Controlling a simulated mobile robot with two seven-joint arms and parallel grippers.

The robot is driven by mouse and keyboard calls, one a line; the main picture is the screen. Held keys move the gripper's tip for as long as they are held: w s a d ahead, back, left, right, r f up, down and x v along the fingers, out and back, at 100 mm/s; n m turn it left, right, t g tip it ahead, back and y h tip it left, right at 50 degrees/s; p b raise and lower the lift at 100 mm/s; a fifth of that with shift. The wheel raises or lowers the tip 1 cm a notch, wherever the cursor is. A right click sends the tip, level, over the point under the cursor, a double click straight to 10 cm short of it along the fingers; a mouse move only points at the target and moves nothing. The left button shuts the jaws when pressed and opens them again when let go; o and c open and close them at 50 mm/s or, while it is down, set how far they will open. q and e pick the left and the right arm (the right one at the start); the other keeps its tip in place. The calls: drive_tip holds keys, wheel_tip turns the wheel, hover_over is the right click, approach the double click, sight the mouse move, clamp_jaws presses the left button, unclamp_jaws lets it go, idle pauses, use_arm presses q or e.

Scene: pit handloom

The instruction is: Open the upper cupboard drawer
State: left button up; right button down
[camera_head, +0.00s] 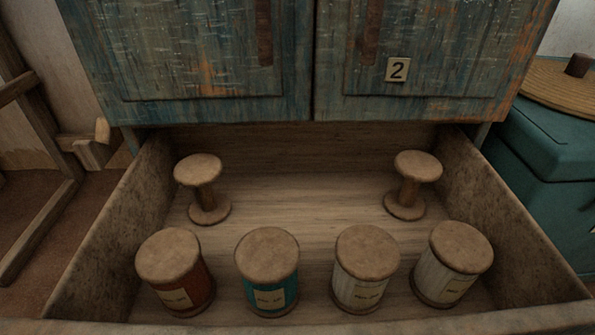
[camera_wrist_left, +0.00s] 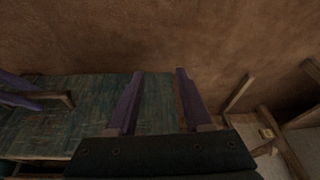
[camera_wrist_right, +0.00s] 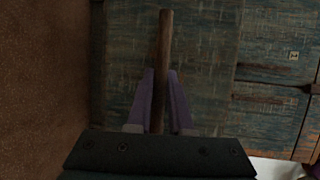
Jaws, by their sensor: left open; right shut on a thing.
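The upper drawer (camera_head: 525,245) stands pulled out below the blue cupboard (camera_head: 210,60) in the head view, its inside in plain sight. Its front face is out of that view. In the right wrist view my right gripper (camera_wrist_right: 161,72) is shut on a brown wooden bar handle (camera_wrist_right: 165,32), in front of a weathered blue wooden face (camera_wrist_right: 205,60). My left gripper (camera_wrist_left: 160,73) is open and empty in the left wrist view, away from the drawer. Neither gripper shows in the head view.
Inside the drawer are two bare wooden spools (camera_head: 203,190) (camera_head: 408,187) at the back and several wound ones, red (camera_head: 185,295), teal (camera_head: 268,295) and whitish (camera_head: 358,292), in front. A teal box (camera_head: 545,150) stands at right, a wooden frame (camera_head: 45,225) at left.

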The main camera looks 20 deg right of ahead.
drive_tip(key=c, duration=1.1)
unclamp_jaws()
drive_tip(key=shift+s+r, duration=0.15)
drive_tip(key=shift+s, duration=0.15)
drive_tip(key=p+v, duration=0.2)
drive_tip(key=v, duration=0.7)
drive_tip(key=shift+s, duration=0.1)
